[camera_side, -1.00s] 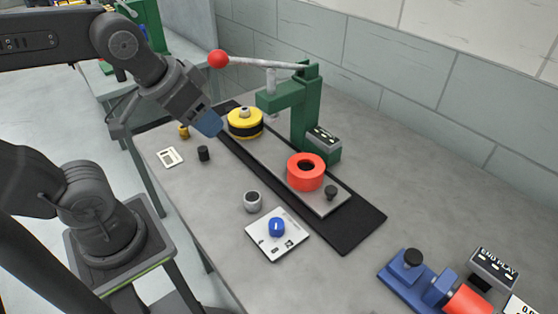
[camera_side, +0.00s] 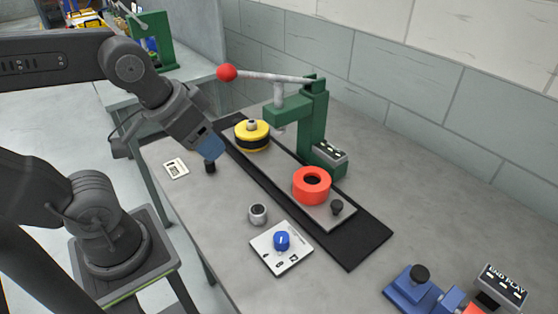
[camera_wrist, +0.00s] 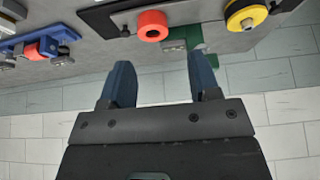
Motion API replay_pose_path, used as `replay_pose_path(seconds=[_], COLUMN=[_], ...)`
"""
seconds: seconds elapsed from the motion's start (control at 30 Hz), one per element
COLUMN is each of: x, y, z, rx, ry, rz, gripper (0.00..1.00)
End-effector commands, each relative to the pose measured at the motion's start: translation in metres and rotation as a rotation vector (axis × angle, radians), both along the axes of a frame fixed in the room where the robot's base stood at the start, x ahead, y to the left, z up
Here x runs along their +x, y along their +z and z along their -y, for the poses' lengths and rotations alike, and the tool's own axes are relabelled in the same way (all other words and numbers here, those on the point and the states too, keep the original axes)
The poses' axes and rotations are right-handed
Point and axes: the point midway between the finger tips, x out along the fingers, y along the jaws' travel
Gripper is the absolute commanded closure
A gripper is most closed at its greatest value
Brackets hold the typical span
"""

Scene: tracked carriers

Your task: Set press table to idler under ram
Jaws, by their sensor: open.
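The press (camera_side: 312,118) is green, with its ram (camera_side: 279,112) raised above the press table (camera_side: 288,172), a grey plate on a black base. A yellow-and-black wheel (camera_side: 252,139) with a metal hub sits on the left part of the plate, and a red ring (camera_side: 312,185) sits on the right part. Which one is called the idler is not marked. The ram appears over the gap between them. A black knob (camera_side: 337,207) stands at the plate's right end. My gripper (camera_side: 210,148) is open and empty, left of the plate; its blue fingers are apart in the wrist view (camera_wrist: 160,68).
The press lever's red ball (camera_side: 227,73) sticks out left, near my wrist. A black peg (camera_side: 210,167) stands below my gripper. A grey cup (camera_side: 258,214), a white panel with a blue knob (camera_side: 281,241) and a blue fixture (camera_side: 413,287) lie toward the front.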

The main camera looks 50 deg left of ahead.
Motion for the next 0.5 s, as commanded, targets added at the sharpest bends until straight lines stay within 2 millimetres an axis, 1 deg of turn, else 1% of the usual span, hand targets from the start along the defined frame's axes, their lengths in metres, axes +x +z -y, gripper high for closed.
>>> replay_pose_path(seconds=[0.37, 0.47, 0.5], x=[0.000, 0.001, 0.001], y=[0.001, 0.012, 0.021], z=[0.000, 0.000, 0.000], rx=[0.000, 0.000, 0.000], ry=[0.000, 0.000, 0.000], rz=[0.000, 0.004, 0.006], gripper=[0.43, 0.43, 0.43])
